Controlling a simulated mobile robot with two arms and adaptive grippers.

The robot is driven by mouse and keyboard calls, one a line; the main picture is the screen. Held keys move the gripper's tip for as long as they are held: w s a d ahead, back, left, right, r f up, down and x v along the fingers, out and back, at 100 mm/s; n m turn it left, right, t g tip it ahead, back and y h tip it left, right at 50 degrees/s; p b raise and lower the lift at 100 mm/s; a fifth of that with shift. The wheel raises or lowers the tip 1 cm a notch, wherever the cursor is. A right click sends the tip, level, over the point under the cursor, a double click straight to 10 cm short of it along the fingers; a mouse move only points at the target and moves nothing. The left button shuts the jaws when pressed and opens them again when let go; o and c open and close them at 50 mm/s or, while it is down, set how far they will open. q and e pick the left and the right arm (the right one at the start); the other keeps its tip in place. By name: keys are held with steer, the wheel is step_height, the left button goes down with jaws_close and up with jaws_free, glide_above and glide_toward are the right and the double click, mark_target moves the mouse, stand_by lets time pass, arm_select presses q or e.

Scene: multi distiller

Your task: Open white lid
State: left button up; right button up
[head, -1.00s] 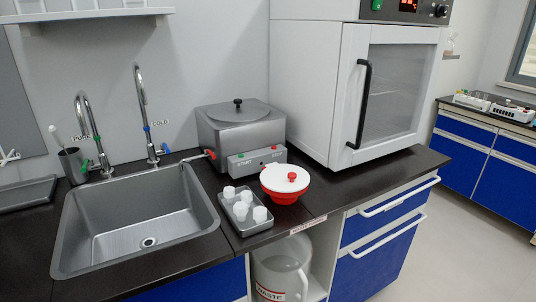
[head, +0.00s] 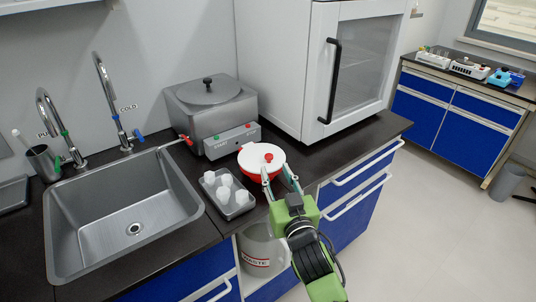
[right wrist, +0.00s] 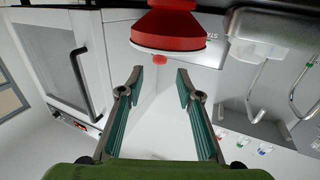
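The white lid (head: 251,160) with a red knob (head: 268,157) sits on a red bowl (head: 246,175) near the counter's front edge. My right gripper (head: 276,172) is open, with its fingertips close to the lid's front side in the head view. In the right wrist view, which is upside down, the lid (right wrist: 190,56), knob (right wrist: 160,59) and red bowl (right wrist: 172,28) appear just beyond the open fingertips (right wrist: 161,75). The knob lines up between the fingers but nothing is gripped. My left gripper is out of view.
A grey tray (head: 236,210) with several white cups stands left of the bowl. A metal distiller (head: 212,110) is behind it, and a white cabinet (head: 285,70) stands behind right. The sink (head: 125,215) is at left. A waste jug (head: 257,252) sits below the counter.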

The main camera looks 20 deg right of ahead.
mark_target(270, 159)
steer(key=w, duration=0.8)
steer(key=shift+w+d, duration=0.1)
steer(key=shift+d, duration=0.1)
steer(key=shift+p, duration=0.3)
jaws_close()
